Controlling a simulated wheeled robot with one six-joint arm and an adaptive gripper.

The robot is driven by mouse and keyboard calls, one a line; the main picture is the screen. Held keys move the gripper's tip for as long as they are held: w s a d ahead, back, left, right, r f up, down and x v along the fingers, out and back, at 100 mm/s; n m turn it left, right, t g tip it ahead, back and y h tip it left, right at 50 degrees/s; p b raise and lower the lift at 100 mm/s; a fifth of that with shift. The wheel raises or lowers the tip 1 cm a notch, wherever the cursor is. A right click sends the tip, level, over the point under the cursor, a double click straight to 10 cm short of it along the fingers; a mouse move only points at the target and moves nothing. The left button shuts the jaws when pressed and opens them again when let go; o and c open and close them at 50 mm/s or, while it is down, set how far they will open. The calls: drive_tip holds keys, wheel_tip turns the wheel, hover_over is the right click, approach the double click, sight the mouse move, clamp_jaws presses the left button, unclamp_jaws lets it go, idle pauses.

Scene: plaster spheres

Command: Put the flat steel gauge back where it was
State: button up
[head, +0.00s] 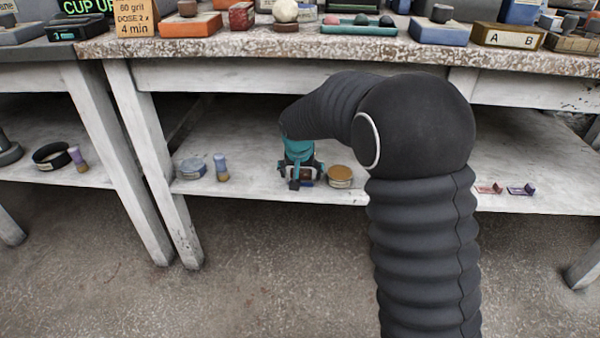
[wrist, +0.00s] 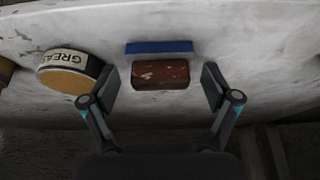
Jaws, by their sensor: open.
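My gripper (head: 302,174) reaches down to the lower shelf in the head view and is open. In the wrist view its fingers (wrist: 160,84) stand apart on either side of a worn reddish-brown block (wrist: 160,74), with nothing held. A flat blue bar (wrist: 159,47) lies just beyond the block; I cannot tell whether they touch. In the head view my gripper hides most of this spot. I cannot make out a flat steel gauge for certain in either view.
A tin labelled GREASE (wrist: 72,72) stands close to the left finger; its brown top shows in the head view (head: 340,176). A grey-blue tin (head: 192,168) and a small cylinder (head: 221,167) stand further left. The crowded upper bench top (head: 300,46) overhangs the shelf.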

drive_tip(key=p+v, duration=0.2)
drive_tip(key=v, duration=1)
drive_tip(key=s+d+r, duration=0.4)
drive_tip(key=s+d, duration=0.8)
drive_tip(key=s, duration=0.7)
drive_tip(key=s+d+t, duration=0.1)
drive_tip(key=s+d, duration=0.6)
drive_tip(key=s, duration=0.6)
drive_tip(key=shift+d+f, duration=0.2)
drive_tip(key=shift+f, duration=0.15)
